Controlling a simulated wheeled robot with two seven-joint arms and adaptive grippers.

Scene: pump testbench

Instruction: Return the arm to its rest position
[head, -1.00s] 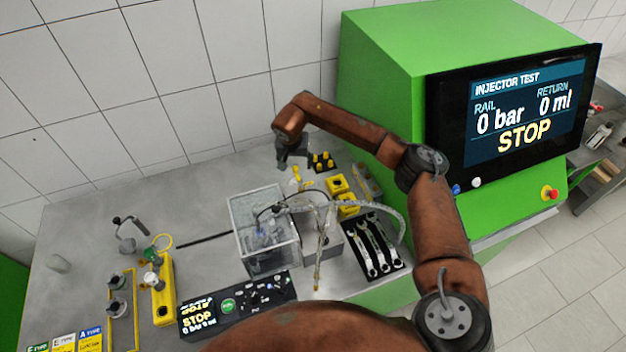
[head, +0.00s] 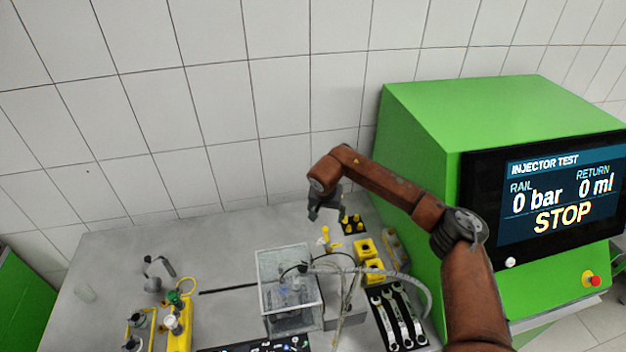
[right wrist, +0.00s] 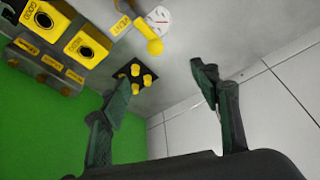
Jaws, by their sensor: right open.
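My right arm comes in from the lower right in the head view. Its gripper (head: 322,208) hangs above the back of the grey bench, close to the tiled wall. In the right wrist view the two fingers of this gripper (right wrist: 160,85) are wide apart with nothing between them. A black block with yellow pegs (right wrist: 138,76) shows beyond the left finger, apart from it. The same block (head: 352,224) is just right of the gripper in the head view. My left gripper is not in view.
Right of the gripper stands the green test machine (head: 480,100) with its screen (head: 555,195). A clear tank (head: 287,290), yellow boxes (head: 368,250) and wrenches (head: 397,318) sit in front. The bench's left back part (head: 200,240) is clear.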

